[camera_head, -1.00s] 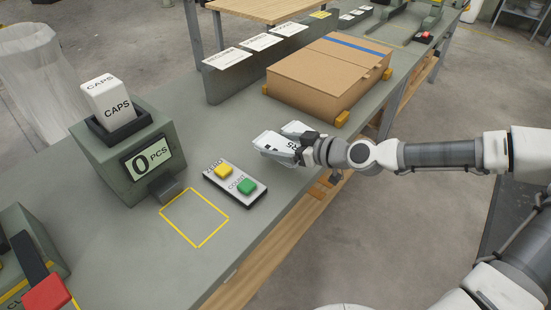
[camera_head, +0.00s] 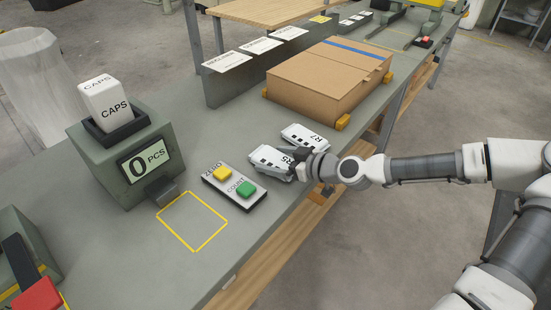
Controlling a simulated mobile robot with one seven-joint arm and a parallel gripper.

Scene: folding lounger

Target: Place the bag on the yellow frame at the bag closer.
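Two white printed bags lie on the grey bench near its front edge. The far one (camera_head: 306,137) reads R7; the near one (camera_head: 267,158) is partly covered by my fingers. My gripper (camera_head: 296,165) is at the near bag's right end; whether its fingers are apart or closed on the bag cannot be told. At the lower left, a grey-green machine with a black arm and red button (camera_head: 40,294) is cut off by the picture edge; it appears to be the bag closer. A bit of yellow line (camera_head: 64,300) shows beside it; the rest is out of view.
A counter (camera_head: 125,160) reading 0 PCS holds a CAPS box (camera_head: 106,104). Before it are an empty yellow outline (camera_head: 192,246) and a button panel (camera_head: 232,188) with yellow and green buttons. A cardboard box (camera_head: 325,80) stands behind the bags.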

